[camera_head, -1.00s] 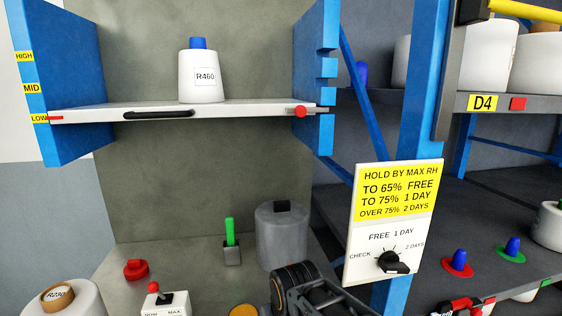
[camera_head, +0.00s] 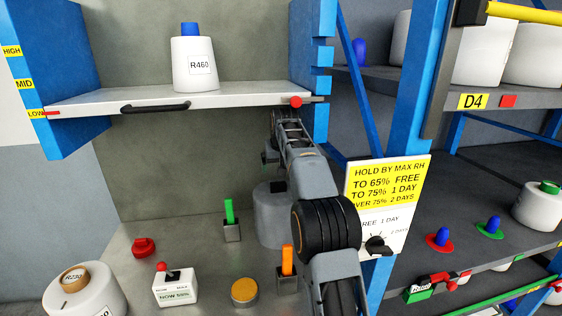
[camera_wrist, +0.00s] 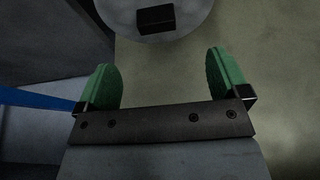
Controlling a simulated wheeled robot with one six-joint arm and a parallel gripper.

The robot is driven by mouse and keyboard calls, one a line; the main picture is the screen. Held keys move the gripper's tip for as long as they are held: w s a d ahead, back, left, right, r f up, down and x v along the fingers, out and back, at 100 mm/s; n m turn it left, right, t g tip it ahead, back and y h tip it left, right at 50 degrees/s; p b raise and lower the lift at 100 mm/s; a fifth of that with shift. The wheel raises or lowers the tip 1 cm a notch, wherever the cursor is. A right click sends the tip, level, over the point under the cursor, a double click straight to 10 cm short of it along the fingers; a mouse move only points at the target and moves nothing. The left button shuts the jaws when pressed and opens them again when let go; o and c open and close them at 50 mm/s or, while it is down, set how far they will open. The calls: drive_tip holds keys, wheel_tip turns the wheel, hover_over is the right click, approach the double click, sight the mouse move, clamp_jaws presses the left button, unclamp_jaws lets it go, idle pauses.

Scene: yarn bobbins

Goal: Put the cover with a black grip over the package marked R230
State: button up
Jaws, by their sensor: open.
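The cover is a grey, translucent cylinder (camera_head: 268,222) with a black grip (camera_head: 278,187) on top. It stands on the bench under the shelf, partly hidden by my arm. In the wrist view its round top and black block grip (camera_wrist: 156,19) show at the upper middle. My gripper (camera_wrist: 168,80) has green pads spread apart with nothing between them; the grip lies beyond the pads. In the head view my gripper (camera_head: 268,157) is above the cover, small and partly hidden. The package marked R230 (camera_head: 85,292) is a white bobbin with a brown core at the lower left.
A white shelf (camera_head: 230,98) holding the R460 bobbin (camera_head: 195,62) hangs above my gripper. A red knob (camera_head: 144,248), a switch box (camera_head: 175,284), a yellow button (camera_head: 244,290) and green (camera_head: 230,214) and orange (camera_head: 287,261) upright pieces stand on the bench. A sign board (camera_head: 388,190) is close right.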

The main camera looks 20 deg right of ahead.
sight(278, 183)
drive_tip(key=x, duration=0.8)
drive_tip(key=d+x, duration=0.1)
drive_tip(key=x, duration=0.3)
drive_tip(key=shift+w+p, duration=0.4)
drive_tip(key=shift+w, duration=0.1)
drive_tip(key=shift+c, duration=0.2)
drive_tip(key=c, duration=1)
drive_tip(key=shift+r+p, duration=2.05)
drive_tip(key=shift+p, duration=0.15)
